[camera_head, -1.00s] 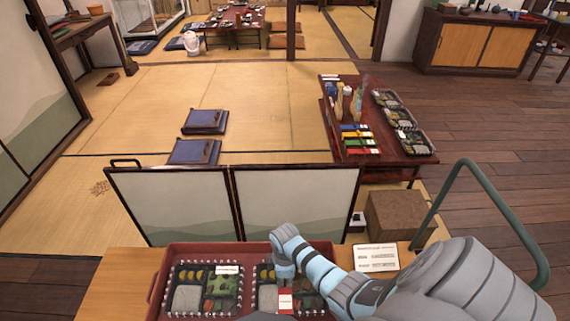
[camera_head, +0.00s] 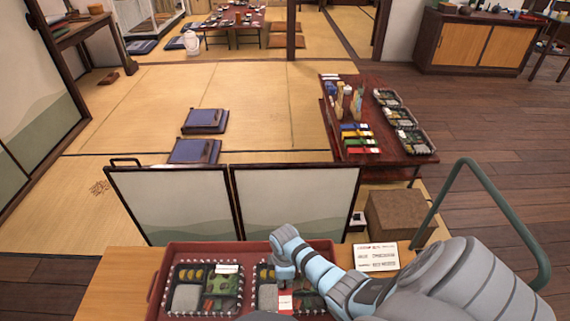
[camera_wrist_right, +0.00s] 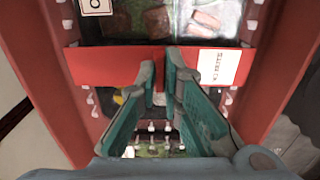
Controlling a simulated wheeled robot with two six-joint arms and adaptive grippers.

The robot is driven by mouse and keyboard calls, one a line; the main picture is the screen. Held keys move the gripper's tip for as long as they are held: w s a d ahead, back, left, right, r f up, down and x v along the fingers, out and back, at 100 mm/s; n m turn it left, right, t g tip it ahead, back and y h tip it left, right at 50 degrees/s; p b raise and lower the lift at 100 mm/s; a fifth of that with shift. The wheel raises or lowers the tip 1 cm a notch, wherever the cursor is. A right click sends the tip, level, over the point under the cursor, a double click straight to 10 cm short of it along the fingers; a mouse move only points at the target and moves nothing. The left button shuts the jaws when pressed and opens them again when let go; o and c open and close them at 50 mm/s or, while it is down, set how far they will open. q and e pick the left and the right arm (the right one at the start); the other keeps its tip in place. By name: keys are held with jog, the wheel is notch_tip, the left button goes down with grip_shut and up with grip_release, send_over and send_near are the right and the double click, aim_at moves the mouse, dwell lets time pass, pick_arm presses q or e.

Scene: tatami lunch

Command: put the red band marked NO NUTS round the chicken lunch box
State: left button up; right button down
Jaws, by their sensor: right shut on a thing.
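Two black lunch boxes stand side by side in a red tray (camera_head: 157,293), a left one (camera_head: 205,289) and a right one (camera_head: 265,298). Which is chicken is not readable in the head view. My right gripper (camera_head: 284,276) is low over the right box. In the right wrist view it (camera_wrist_right: 161,72) is shut on the red band (camera_wrist_right: 112,65), which lies crosswise over the box (camera_wrist_right: 180,18). The band's white label (camera_wrist_right: 219,66) is to the right of the fingers; its print is blurred. Whether the band passes underneath is hidden. My left gripper is not in view.
A printed card (camera_head: 376,257) lies on the wooden counter (camera_head: 112,285) right of the tray. A low screen (camera_head: 295,205) stands behind the counter. Beyond it, a dark table (camera_head: 363,178) holds coloured bands and more lunch boxes. A brown carton (camera_head: 400,218) stands near it.

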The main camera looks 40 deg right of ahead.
jog(key=c, duration=1.1)
grip_release()
jog(key=shift+r, duration=0.1)
notch_tip(320, 180, up, 8)
jog(key=p, duration=0.9)
